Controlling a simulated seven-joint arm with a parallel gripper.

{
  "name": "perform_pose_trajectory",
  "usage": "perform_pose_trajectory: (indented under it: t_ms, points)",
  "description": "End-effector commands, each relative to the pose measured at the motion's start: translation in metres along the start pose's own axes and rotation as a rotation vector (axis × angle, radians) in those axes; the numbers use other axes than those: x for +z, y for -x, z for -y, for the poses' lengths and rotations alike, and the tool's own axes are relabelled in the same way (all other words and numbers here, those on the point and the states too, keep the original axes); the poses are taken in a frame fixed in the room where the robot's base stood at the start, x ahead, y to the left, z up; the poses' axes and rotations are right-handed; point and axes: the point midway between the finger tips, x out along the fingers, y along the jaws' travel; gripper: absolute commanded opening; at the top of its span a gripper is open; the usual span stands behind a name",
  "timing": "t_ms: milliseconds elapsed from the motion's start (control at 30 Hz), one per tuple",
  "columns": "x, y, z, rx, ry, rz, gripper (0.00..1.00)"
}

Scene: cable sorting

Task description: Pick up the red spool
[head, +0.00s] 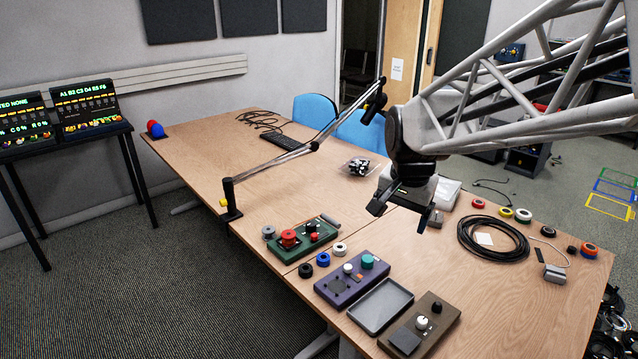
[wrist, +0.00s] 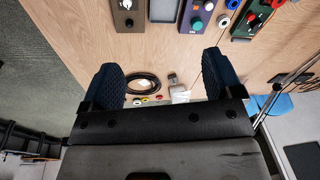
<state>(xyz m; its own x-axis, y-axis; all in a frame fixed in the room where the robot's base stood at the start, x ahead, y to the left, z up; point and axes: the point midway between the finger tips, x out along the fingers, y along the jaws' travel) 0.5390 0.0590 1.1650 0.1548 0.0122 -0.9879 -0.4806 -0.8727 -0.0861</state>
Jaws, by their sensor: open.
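A red spool-shaped piece (head: 288,238) stands on the green box (head: 322,240) at the table's near left edge. In the wrist view a red piece (wrist: 252,18) shows on that box at the top right. Red rolls also lie on the right part of the table: one (head: 478,203) near the black cable coil and one red-orange roll (head: 588,250) at the far right. I cannot tell which one the task means. My gripper (head: 399,217) is open and empty, held above the table, apart from all of these. Its spread fingers show in the wrist view (wrist: 162,60).
A purple box (head: 345,283), a grey tray (head: 363,320) and a brown box (head: 437,322) line the near edge. Black, blue and white rings lie beside them. A black cable coil (head: 465,240) lies right. A jointed lamp-like arm (head: 282,158) crosses the table. Bare wood lies between.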

Motion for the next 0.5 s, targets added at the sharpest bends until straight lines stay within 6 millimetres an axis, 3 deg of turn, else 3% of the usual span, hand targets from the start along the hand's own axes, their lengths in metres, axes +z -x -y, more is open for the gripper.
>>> perform_pose_trajectory:
  t_ms: [500]
  points:
    - [-0.076, -0.056, 0.113, 0.025, -0.276, 0.04, 0.85]
